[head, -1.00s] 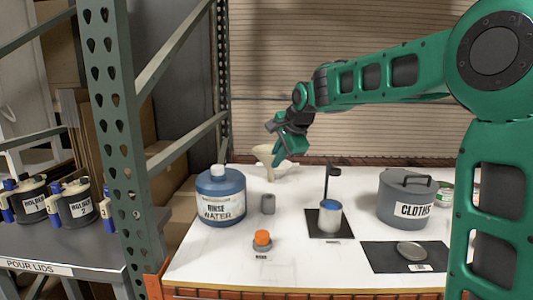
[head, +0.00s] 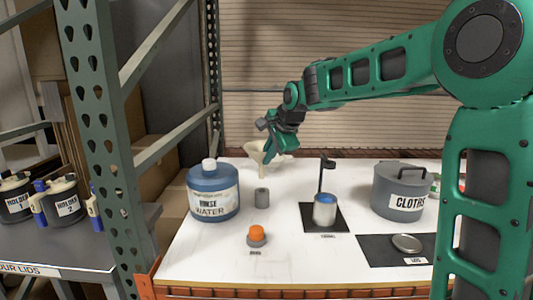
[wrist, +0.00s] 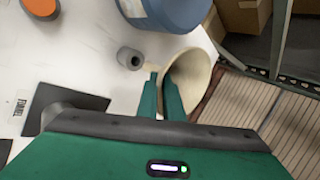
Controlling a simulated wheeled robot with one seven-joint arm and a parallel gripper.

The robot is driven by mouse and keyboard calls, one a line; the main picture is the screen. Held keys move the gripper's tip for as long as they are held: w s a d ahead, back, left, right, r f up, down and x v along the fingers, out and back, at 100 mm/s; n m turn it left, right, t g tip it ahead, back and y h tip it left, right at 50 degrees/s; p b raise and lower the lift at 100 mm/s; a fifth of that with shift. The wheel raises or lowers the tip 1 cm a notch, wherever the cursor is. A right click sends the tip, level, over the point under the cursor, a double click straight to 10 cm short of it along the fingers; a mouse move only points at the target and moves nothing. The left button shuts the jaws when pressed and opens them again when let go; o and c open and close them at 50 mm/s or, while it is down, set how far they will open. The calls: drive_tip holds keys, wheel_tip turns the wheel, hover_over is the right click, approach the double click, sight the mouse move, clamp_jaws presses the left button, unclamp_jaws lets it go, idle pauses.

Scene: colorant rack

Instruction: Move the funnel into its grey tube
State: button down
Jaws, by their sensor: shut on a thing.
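A cream funnel (head: 256,152) is held in my gripper (head: 268,151), wide mouth up and spout down, above the back left of the white table. In the wrist view the funnel (wrist: 190,78) sits between the two green fingers of my gripper (wrist: 162,95). The grey tube (head: 262,198) stands upright on the table below and close to the spout in the head view. In the wrist view the tube's open top (wrist: 129,58) shows apart from the spout, to its left.
A blue rinse water jug (head: 213,192) stands left of the tube. An orange-capped item (head: 257,235) is in front. A blue-topped can (head: 325,209) by a black stand (head: 322,175) and a grey cloths pot (head: 402,192) are to the right.

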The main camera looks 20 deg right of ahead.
drive_tip(key=shift+f, duration=1.85)
drive_tip(key=shift+s, duration=0.1)
wheel_tip(320, 180, down, 6)
drive_tip(key=shift+f, duration=0.2)
idle(3.1)
drive_tip(key=c, duration=1.8)
unclamp_jaws()
